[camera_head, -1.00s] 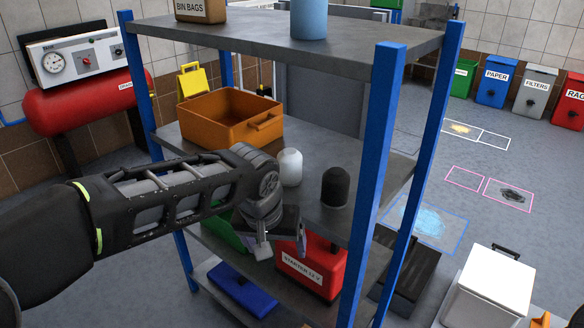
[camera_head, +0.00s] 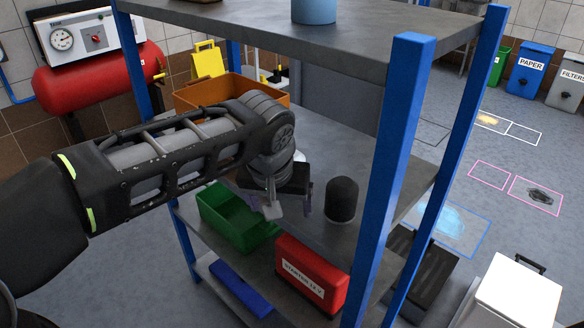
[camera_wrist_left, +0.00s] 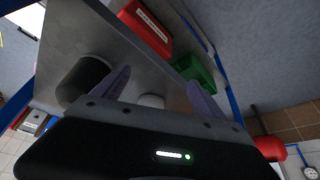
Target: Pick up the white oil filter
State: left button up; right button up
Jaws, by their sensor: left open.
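The white oil filter stands on the middle shelf. In the head view only a sliver of it (camera_head: 299,156) shows behind my left wrist. In the left wrist view the white filter (camera_wrist_left: 151,101) shows between the two fingers, its lower part hidden by the gripper body. My left gripper (camera_head: 290,207) is open and empty, at the front of the shelf, in front of the filter; its spread fingers also show in the left wrist view (camera_wrist_left: 160,88). A black filter (camera_head: 341,199) stands upright to the right, and also shows beside a finger (camera_wrist_left: 88,76). My right gripper is out of view.
An orange bin (camera_head: 215,92) stands at the shelf's back left. A blue post (camera_head: 395,180) rises at the right front, and the upper shelf (camera_head: 390,40) lies overhead. Below are a green bin (camera_head: 235,225) and a red starter case (camera_head: 310,280).

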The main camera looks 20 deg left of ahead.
pick_arm(q)
jog(key=w, duration=0.2)
jog(key=w+a, duration=0.1)
jog(key=w, duration=0.1)
jog(key=w+p, duration=0.1)
jog(key=w, duration=0.1)
jog(key=shift+w+a, duration=0.35)
jog(key=shift+a, duration=0.05)
jog(key=shift+w, duration=0.15)
jog(key=w, duration=0.1)
jog(key=w+a, duration=0.1)
jog(key=w, duration=0.1)
jog(key=w+f+p, duration=0.1)
jog(key=w, duration=0.1)
jog(key=shift+a, duration=0.2)
jog(key=shift+f, duration=0.1)
jog(key=c, duration=1.7)
grip_shut()
